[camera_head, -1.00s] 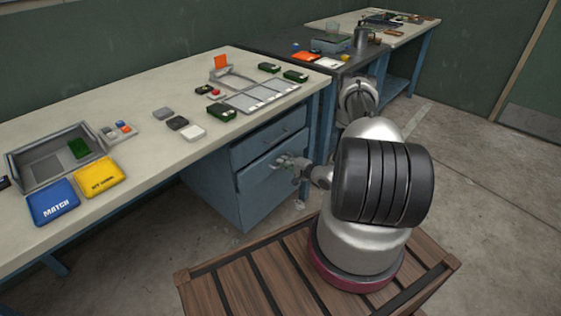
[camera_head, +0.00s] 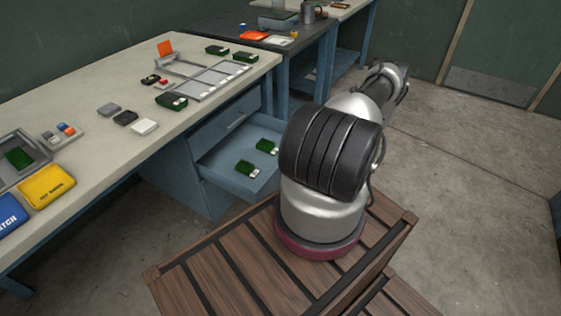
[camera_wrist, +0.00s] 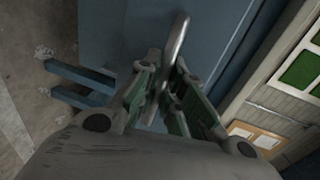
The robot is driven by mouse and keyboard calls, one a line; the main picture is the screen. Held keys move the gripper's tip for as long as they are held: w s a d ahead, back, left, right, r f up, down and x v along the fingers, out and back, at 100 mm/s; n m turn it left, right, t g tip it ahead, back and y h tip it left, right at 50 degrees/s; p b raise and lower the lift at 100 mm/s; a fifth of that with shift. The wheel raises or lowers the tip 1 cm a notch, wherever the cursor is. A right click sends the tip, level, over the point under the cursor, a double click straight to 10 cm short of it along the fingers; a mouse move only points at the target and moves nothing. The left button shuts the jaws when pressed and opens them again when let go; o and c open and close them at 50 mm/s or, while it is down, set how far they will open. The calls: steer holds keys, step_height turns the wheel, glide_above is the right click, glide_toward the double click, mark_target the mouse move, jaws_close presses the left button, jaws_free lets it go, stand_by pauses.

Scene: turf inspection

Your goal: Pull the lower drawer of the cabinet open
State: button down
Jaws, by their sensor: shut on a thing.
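The blue cabinet (camera_head: 180,185) stands under the pale workbench. Its lower drawer (camera_head: 224,162) is pulled out, and two green items with pale ends (camera_head: 245,169) (camera_head: 266,146) lie inside. In the wrist view, the metal drawer handle (camera_wrist: 178,42) passes between the fingers of my gripper (camera_wrist: 165,82), which is shut on it, in front of a blue panel (camera_wrist: 130,30). In the head view my arm hides the gripper and the handle.
The upper drawer (camera_head: 228,120) is closed. Open concrete floor (camera_head: 470,180) lies to the right.

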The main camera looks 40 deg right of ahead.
steer(key=f+v, duration=0.1)
steer(key=v, duration=0.5)
steer(key=shift+s, duration=0.35)
steer(key=shift+d+f, duration=0.15)
steer(key=c, duration=1.5)
jaws_free()
steer(key=v, duration=1.2)
